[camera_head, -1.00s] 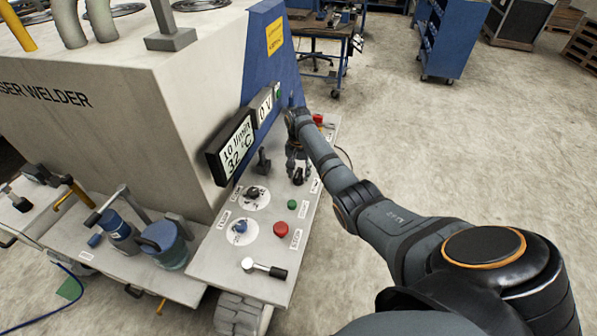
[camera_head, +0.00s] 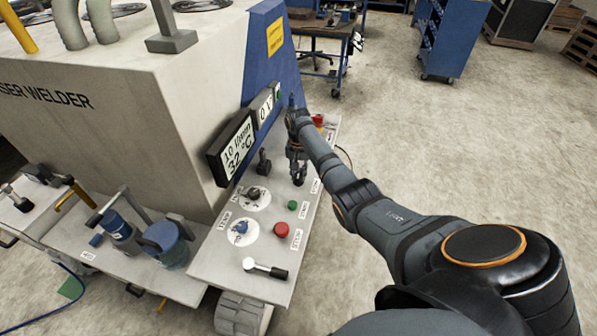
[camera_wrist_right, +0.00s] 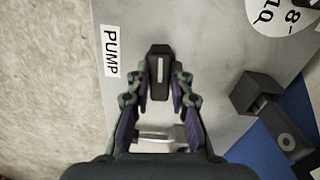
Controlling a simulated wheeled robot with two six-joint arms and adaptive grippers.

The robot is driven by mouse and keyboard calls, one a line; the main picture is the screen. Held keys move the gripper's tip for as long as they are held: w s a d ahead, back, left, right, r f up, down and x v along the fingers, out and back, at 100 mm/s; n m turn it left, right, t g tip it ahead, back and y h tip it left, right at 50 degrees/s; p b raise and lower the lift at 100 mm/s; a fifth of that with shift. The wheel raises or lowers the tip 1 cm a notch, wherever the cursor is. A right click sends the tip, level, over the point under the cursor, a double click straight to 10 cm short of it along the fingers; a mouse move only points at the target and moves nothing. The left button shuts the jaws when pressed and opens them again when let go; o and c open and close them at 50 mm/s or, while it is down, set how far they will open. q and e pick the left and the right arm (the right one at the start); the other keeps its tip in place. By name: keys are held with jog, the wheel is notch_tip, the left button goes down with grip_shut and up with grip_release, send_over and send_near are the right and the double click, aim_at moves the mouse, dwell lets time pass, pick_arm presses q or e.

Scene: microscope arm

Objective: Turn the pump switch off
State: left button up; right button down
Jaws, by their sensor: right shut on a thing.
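The pump switch (camera_wrist_right: 159,75) is a black knob with a white line on its top, beside a white label (camera_wrist_right: 111,52) reading PUMP. In the right wrist view my right gripper (camera_wrist_right: 159,92) has its fingertips closed on the two sides of the knob. In the head view my right gripper (camera_head: 297,170) reaches down to the control panel (camera_head: 245,280) from the right and largely hides the knob. My left gripper is not in view.
A green button (camera_head: 292,205), a red button (camera_head: 281,229), a blue knob (camera_head: 241,227), a black knob (camera_head: 253,194) and a lever (camera_head: 265,268) stand nearer on the panel. A black upright piece (camera_head: 263,161) stands left of my gripper. A display (camera_head: 236,147) reads 32 °C.

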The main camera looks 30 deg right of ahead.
aim_at(298, 173)
jog(key=n, duration=0.1)
jog(key=n+p, duration=0.1)
jog(key=shift+r+n, duration=0.25)
jog(key=shift+n, duration=0.05)
jog(key=n+p, duration=0.2)
jog(key=n, duration=0.2)
jog(key=shift+f+n, duration=0.1)
jog(key=shift+n, duration=0.2)
jog(key=n, duration=0.4)
jog(key=shift+n+p, duration=0.3)
jog(key=shift+p, duration=0.1)
jog(key=shift+w+n, duration=0.1)
jog(key=shift+n, duration=2.2)
jog(key=c, duration=1.2)
grip_release()
jog(key=shift+f, duration=0.1)
notch_tip(298, 173, up, 12)
